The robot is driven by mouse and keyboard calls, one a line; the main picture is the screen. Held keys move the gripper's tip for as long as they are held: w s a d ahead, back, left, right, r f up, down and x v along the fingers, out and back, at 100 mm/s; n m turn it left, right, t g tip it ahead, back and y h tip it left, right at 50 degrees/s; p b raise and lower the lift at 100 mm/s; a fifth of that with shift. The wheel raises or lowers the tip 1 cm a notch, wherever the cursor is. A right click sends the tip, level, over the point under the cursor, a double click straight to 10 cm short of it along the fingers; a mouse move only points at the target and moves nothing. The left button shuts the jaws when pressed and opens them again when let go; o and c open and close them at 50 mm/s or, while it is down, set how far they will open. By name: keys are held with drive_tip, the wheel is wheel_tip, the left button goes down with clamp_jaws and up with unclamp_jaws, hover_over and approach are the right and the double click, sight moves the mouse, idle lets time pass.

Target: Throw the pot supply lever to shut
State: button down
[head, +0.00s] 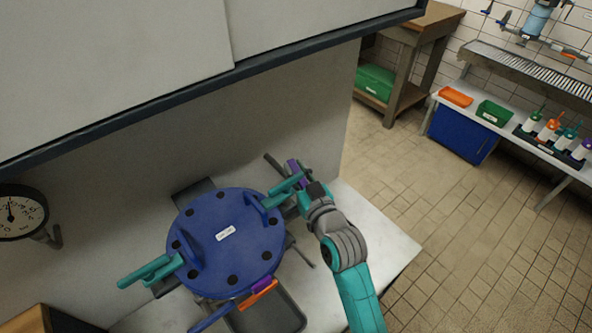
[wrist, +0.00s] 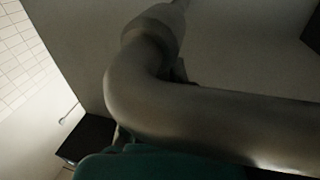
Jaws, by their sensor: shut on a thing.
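The blue pot (head: 232,262) with its round bolted lid and white label stands on a pale bench in the head view. A purple lever-like part (head: 292,168) with a dark grey stub sits beyond the pot's upper right side and looks like the supply lever. My gripper (head: 304,188) is at this part, shut, close beside a teal handle (head: 288,184); its fingertips are small and partly hidden. In the wrist view a thick grey bent pipe (wrist: 200,112) fills the middle, with a dark teal shape below. The grip itself is hidden there, and the lever's exact angle is unclear.
Another teal handle (head: 150,271) juts from the pot's left. A purple and orange part (head: 260,292) and a dark tray (head: 270,314) lie in front. A gauge (head: 18,212) hangs at left. A large cabinet overhangs behind. The tiled floor at right is clear.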

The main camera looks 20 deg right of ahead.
drive_tip(key=shift+f, duration=0.1)
idle(0.3)
drive_tip(key=c, duration=1)
unclamp_jaws()
drive_tip(key=shift+n+y, duration=0.6)
drive_tip(key=shift+y, duration=0.4)
